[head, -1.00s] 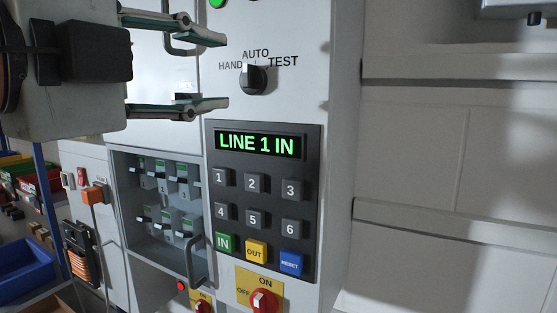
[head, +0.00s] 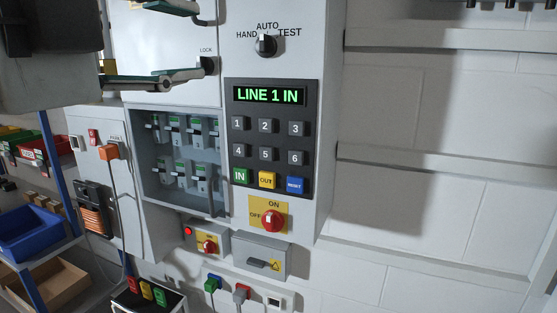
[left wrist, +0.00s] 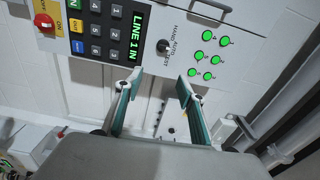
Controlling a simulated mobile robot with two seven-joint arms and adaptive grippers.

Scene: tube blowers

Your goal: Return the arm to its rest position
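My left gripper (head: 170,42) comes in at the upper left of the head view, in front of the control cabinet. It is open and empty, with a wide gap between its fingers. It also shows in the left wrist view (left wrist: 162,85), its fingers apart and pointing toward the panel. The keypad panel (head: 268,135) has a green display (head: 268,95) reading LINE 1 IN. The selector knob (head: 266,45) sits above it among the labels HAND, AUTO and TEST. My right gripper is in neither view.
A red rotary switch (head: 272,219) on a yellow plate sits below the keypad. An open-fronted breaker box (head: 160,200) is left of it. Shelves with a blue bin (head: 30,232) stand at far left. Several green lights (left wrist: 208,36) show in the left wrist view.

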